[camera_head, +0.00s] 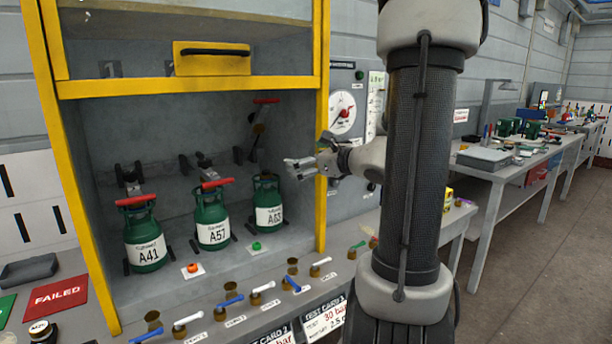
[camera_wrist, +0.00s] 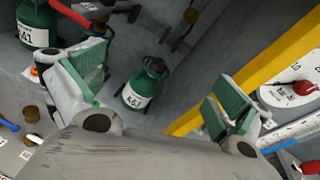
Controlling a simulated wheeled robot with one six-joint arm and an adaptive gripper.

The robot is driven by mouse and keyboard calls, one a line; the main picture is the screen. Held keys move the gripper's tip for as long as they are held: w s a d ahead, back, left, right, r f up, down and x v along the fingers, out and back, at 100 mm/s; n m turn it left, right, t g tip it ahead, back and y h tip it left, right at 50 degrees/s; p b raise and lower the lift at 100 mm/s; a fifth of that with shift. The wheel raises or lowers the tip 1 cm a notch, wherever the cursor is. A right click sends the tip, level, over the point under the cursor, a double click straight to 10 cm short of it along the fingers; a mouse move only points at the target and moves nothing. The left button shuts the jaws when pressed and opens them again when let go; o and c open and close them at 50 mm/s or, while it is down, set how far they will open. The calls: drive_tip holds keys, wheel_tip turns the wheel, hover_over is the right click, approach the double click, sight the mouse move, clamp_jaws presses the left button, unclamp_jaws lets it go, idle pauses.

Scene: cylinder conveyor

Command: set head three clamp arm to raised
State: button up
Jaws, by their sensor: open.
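Three green cylinders stand in the yellow-framed bay: A41 (camera_head: 147,235), A57 (camera_head: 212,222) and A63 (camera_head: 268,205). The head three clamp arm (camera_head: 266,101), with a red handle, stands up above A63, clear of its top. The clamp arms over A41 (camera_head: 136,200) and A57 (camera_head: 217,184) lie low across the cylinder tops. My gripper (camera_head: 301,168) is open and empty, right of A63 near the bay's right post. In the wrist view my gripper (camera_wrist: 158,82) has its fingers spread, with the right-hand cylinder (camera_wrist: 146,85) between and beyond them.
The yellow right post (camera_head: 321,130) is close to my gripper. A pressure gauge (camera_head: 343,112) is on the wall right of it. An orange button (camera_head: 192,268) and a green button (camera_head: 256,246) sit before the cylinders. Several small levers line the bench front.

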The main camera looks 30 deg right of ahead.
drive_tip(key=shift+s+a+f+n+g+y, duration=0.35)
drive_tip(key=shift+s+a+f+n+g, duration=0.2)
drive_tip(key=shift+s+f+n, duration=0.25)
drive_tip(key=shift+s+a+f+n+g+y, duration=0.35)
drive_tip(key=shift+s+a+f+n+g, duration=0.1)
drive_tip(key=shift+s+a+f+n, duration=0.35)
drive_tip(key=shift+d, duration=0.15)
